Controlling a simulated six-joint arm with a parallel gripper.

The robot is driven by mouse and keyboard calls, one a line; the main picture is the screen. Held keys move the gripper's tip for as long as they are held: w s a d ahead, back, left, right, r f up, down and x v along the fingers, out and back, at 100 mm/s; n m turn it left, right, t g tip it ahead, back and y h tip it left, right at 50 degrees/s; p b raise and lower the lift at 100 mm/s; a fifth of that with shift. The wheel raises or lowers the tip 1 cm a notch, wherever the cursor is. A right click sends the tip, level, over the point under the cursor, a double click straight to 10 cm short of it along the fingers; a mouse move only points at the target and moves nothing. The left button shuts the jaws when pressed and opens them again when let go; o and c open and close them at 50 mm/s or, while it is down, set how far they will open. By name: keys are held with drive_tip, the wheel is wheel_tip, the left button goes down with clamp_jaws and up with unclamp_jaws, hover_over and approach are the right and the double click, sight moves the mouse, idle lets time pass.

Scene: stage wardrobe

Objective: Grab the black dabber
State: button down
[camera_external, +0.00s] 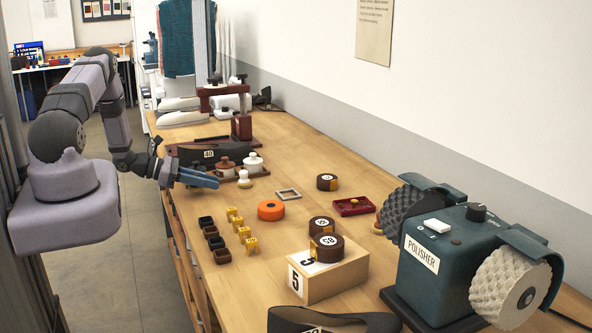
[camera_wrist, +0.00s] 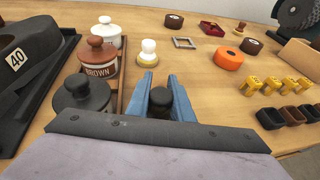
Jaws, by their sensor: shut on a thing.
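My gripper (camera_wrist: 160,80) has blue fingers and is shut on the black dabber (camera_wrist: 182,103). In the wrist view only the dabber's dark, rounded top shows; the rest is hidden by the fingers and wrist. In the external view my gripper (camera_external: 203,179) is at the near left edge of the table, beside the pot tray, and the black dabber cannot be made out. A white dabber (camera_wrist: 148,47) with a yellowish base stands upright just beyond the fingertips; it also shows in the external view (camera_external: 243,176).
Black (camera_wrist: 80,93), brown (camera_wrist: 98,62) and white (camera_wrist: 107,31) lidded pots stand in a tray left of my gripper. A dark shoe form numbered 40 (camera_wrist: 22,48) lies farther left. An orange roll (camera_wrist: 229,60), yellow pieces and dark cups sit right. Bare wood lies between.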

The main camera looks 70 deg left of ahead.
wheel_tip(320, 180, up, 8)
drive_tip(key=b, duration=0.2)
drive_tip(key=shift+r, duration=0.25)
